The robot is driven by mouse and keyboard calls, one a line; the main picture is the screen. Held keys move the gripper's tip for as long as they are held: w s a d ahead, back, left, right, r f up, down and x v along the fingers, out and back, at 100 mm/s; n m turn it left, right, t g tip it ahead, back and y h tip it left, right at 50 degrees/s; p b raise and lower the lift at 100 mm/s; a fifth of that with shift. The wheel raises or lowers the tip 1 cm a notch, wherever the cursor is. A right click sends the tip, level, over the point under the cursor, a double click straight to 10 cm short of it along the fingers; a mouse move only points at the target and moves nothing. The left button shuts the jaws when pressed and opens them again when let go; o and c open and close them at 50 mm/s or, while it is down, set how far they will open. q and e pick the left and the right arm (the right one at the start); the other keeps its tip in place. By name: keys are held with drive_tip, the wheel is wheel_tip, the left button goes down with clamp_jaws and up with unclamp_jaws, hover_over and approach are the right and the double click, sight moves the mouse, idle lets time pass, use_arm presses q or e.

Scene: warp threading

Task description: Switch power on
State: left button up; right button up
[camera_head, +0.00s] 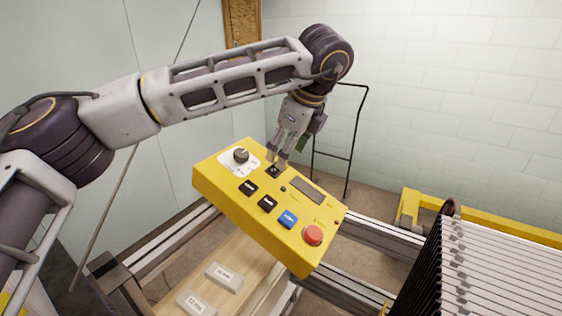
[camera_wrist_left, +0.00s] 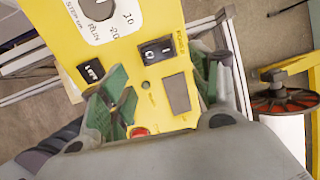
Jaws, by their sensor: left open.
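A yellow control panel (camera_head: 230,190) stands tilted in the middle of the head view. Its black rocker power switch (camera_head: 273,170) sits near the far edge, right of the round dial (camera_head: 240,155). In the left wrist view the power switch (camera_wrist_left: 157,50) shows white marks; which side is pressed I cannot tell. My left gripper (camera_head: 277,158) is open and empty, pointing down with its fingertips close to the switch. In the left wrist view the green-padded fingers of my left gripper (camera_wrist_left: 158,90) are spread apart. Whether they touch the panel is unclear. My right gripper is not in view.
The panel also carries black buttons (camera_head: 248,187), a blue button (camera_head: 288,219), a dark display (camera_head: 307,190) and a red stop button (camera_head: 312,235). Labelled grey blocks (camera_head: 224,277) lie on a wooden board below. A loom-like rack (camera_head: 490,265) stands at right.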

sight(281, 176)
use_arm(q)
drive_tip(key=shift+p+x, duration=0.7)
drive_tip(key=shift+x, duration=2.2)
drive_tip(key=shift+c, duration=0.2)
